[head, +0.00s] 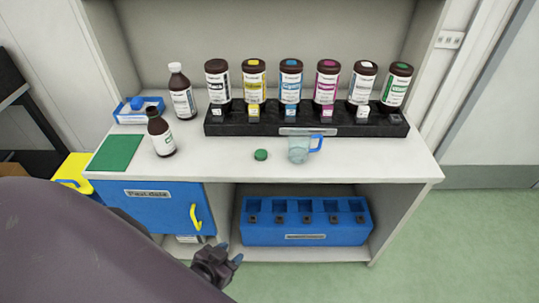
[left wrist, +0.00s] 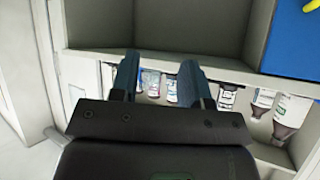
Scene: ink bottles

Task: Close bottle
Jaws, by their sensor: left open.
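An uncapped brown bottle (head: 164,147) with a white and green label stands on the left of the white counter, beside a green mat. A green cap (head: 260,155) lies by itself near the counter's front edge, left of a clear jug. My left gripper (head: 230,253) is low in front of the cabinet, below the counter top and apart from bottle and cap. In the left wrist view its two fingers (left wrist: 160,62) are spread with nothing held between them. My right gripper is not in view.
A black rack (head: 270,128) with several capped ink bottles stands at the back. A white-capped bottle (head: 182,95), a blue tray (head: 137,108), the green mat (head: 115,153) and a clear jug (head: 298,153) share the counter. A blue crate (head: 305,230) sits below.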

